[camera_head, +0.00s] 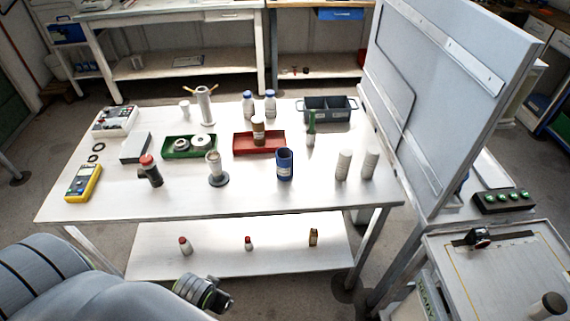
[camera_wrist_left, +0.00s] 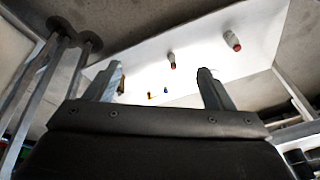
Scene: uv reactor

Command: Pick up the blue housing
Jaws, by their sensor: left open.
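The blue housing (camera_head: 285,164) is an upright, open-topped blue cylinder with a pale label. It stands near the front of the white worktable (camera_head: 240,200), right of centre, in the head view. I cannot make it out for certain in the left wrist view. My left gripper (camera_wrist_left: 158,78) shows in the left wrist view with its two fingers apart and nothing between them. It is away from the housing and faces the lower shelf (camera_wrist_left: 200,35). In the head view only part of my left arm shows at the lower left. My right gripper is not in view.
Around the housing are a red tray (camera_head: 243,150), a grey-based clear cylinder (camera_head: 214,168) and white cylinders (camera_head: 343,164). A dark red-capped bottle (camera_head: 150,171) stands further left. A large grey panel (camera_head: 440,90) rises at the right. The table's front strip is clear.

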